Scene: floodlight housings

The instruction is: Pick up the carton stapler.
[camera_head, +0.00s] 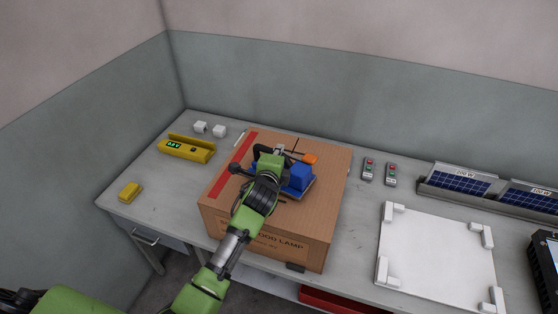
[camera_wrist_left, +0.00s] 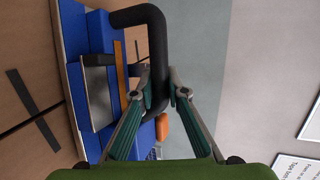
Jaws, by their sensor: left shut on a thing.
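The carton stapler (camera_head: 300,177) has a blue body, a black bent handle and an orange part. It is at the top of a large brown cardboard carton (camera_head: 270,245); I cannot tell whether it still touches the carton. My left gripper (camera_head: 272,158) is over it and hides part of it. In the left wrist view, the left gripper (camera_wrist_left: 163,95) is shut on the stapler's black handle (camera_wrist_left: 157,45), with the blue body (camera_wrist_left: 92,75) beside the fingers. My right gripper is not in view.
On the grey table (camera_head: 160,200), a yellow device (camera_head: 187,149), a small yellow block (camera_head: 130,192) and white cubes (camera_head: 219,131) lie left of the carton. To the right are two button boxes (camera_head: 367,169), a white board with corner blocks (camera_head: 435,245) and solar panels (camera_head: 460,182).

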